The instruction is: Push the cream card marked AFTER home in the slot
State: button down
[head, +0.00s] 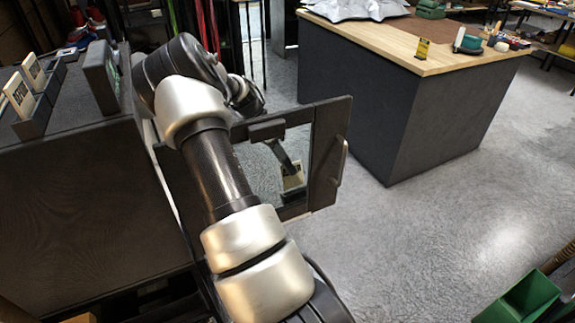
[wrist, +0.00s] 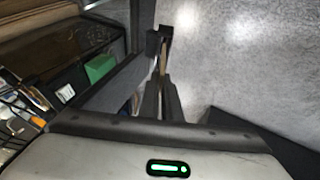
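Two cream cards stand in a dark slotted holder on top of the dark cabinet, at the upper left of the head view. The nearer one is marked BEFORE (head: 19,96). The farther cream card (head: 34,71) has lettering too small to read surely, so I cannot tell how deep it sits. My gripper (wrist: 161,82) points away from the wrist camera, with a narrow tan strip showing between its dark fingers. I cannot tell whether they hold it. In the head view, a gripper-like shape and a small pale piece (head: 292,179) show in the door's pane, well away from the holder.
A dark-framed glass door (head: 325,150) with a handle (head: 342,165) stands open beside the cabinet (head: 80,215). A dark upright frame (head: 100,78) stands by the card holder. A wood-topped counter (head: 400,50) is at the back. Grey floor (head: 400,240) lies clear. A green bin (head: 520,300) is lower right.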

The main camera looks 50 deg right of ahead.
jog(key=shift+s+a+f+b, duration=0.1)
jog(key=shift+s+f+b, duration=0.15)
jog(key=shift+f+b, duration=0.3)
jog(key=shift+s+a+f+b, duration=0.1)
jog(key=shift+s+f+b, duration=0.15)
jog(key=shift+f, duration=0.45)
jog(key=shift+s+a+f+b, duration=0.1)
jog(key=shift+s+f+b, duration=0.1)
jog(key=shift+f+b, duration=0.4)
jog(key=c, duration=1.9)
grip_release()
jog(key=p+v, duration=0.2)
jog(key=v, duration=1.5)
jog(key=shift+r, duration=0.15)
jog(key=shift+w, duration=0.1)
